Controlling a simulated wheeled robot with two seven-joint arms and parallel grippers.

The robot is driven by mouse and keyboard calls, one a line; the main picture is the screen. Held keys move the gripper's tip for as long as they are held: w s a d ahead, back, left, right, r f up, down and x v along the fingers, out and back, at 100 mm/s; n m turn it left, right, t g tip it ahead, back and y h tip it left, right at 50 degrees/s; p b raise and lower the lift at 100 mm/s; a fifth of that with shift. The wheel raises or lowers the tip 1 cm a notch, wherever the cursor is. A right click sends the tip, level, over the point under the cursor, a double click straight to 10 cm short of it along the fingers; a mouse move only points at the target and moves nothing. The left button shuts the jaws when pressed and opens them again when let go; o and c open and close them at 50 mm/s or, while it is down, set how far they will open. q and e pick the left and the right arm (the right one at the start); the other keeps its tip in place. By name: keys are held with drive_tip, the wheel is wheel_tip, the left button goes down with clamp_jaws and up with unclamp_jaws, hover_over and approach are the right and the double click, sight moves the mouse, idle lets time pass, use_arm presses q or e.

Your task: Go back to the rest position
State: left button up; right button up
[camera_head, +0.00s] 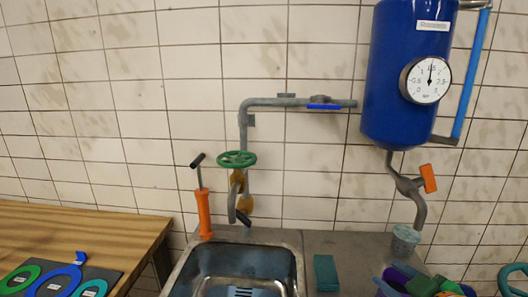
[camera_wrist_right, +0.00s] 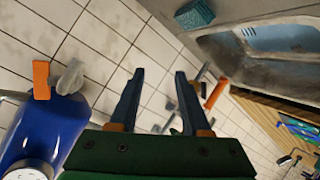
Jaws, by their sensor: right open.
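I cannot make out my left gripper in the head view. A small dark shape at the lower right of the wrist view is too unclear to name.
A blue tank (camera_head: 408,70) with a gauge (camera_head: 426,80) hangs above an orange-handled valve (camera_head: 428,178). A sink (camera_head: 240,270), teal block (camera_head: 326,273), orange hand pump (camera_head: 204,212) and green handwheel (camera_head: 237,159) stand left. A wooden table (camera_head: 110,225) holds coloured rings.

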drive_tip(key=s+a+f+g, duration=0.2)
drive_tip(key=a+f, duration=0.3)
drive_tip(key=f, duration=0.4)
drive_tip(key=s+a+f+m+g, duration=0.3)
drive_tip(key=s+f+m+g, duration=0.3)
drive_tip(key=s+f, duration=1.1)
wheel_tip(320, 180, down, 14)
drive_tip(key=s+n+g, duration=0.1)
drive_tip(key=s+g, duration=0.1)
drive_tip(key=s+d+f+g, duration=0.1)
drive_tip(key=s+d+f, duration=0.1)
drive_tip(key=s+f, duration=0.9)
drive_tip(key=shift+s+f+g+h, duration=0.25)
drive_tip(key=shift+s+g+h, duration=0.05)
drive_tip(key=shift+s, duration=0.65)
